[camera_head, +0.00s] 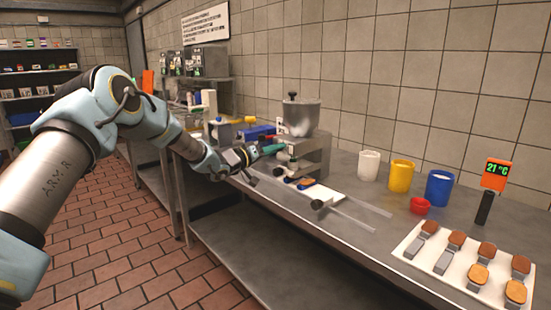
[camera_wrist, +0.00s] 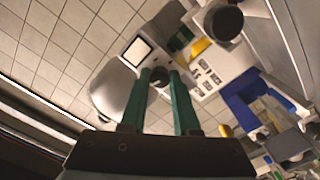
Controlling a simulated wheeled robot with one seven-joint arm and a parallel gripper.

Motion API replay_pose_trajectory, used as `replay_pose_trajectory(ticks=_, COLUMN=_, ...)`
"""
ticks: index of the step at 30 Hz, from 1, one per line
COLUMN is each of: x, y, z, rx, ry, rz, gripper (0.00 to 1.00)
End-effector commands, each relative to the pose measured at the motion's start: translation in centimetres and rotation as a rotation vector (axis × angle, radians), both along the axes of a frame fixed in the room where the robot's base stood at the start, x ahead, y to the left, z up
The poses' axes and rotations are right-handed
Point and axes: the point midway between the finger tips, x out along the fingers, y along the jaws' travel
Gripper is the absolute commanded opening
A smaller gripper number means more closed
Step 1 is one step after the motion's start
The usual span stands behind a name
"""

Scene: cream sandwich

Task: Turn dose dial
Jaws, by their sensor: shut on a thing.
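The grey metal filling machine (camera_head: 310,160) stands on the steel counter with a round hopper (camera_head: 301,118) on top. In the wrist view its pale body (camera_wrist: 112,90) appears tilted, with a small white screen (camera_wrist: 137,51) and a panel of buttons (camera_wrist: 207,75). My gripper (camera_head: 274,148) reaches the left side of the machine from the left. In the wrist view its two green fingers (camera_wrist: 162,76) are shut on a small dark round dose dial (camera_wrist: 160,82) on the machine's face. The fingers partly hide the dial; its markings cannot be read.
Clear guide rails (camera_head: 350,218) and a white board (camera_head: 318,194) lie before the machine. White (camera_head: 369,165), yellow (camera_head: 401,175) and blue (camera_head: 438,187) containers and a red cup (camera_head: 420,206) stand right. A blue box (camera_head: 257,132) stands behind my gripper.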

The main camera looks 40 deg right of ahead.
Motion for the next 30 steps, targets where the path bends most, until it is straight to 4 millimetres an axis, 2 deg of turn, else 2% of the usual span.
replay_pose_trajectory(ticks=2, x=-0.04, y=-0.01, z=-0.66, rx=-0.005, ry=-0.074, rz=-0.001, gripper=0.00)
replay_pose_trajectory(ticks=30, x=-0.08, y=0.00, z=-0.64, rx=-0.055, ry=-0.967, rz=-0.001, gripper=0.00)
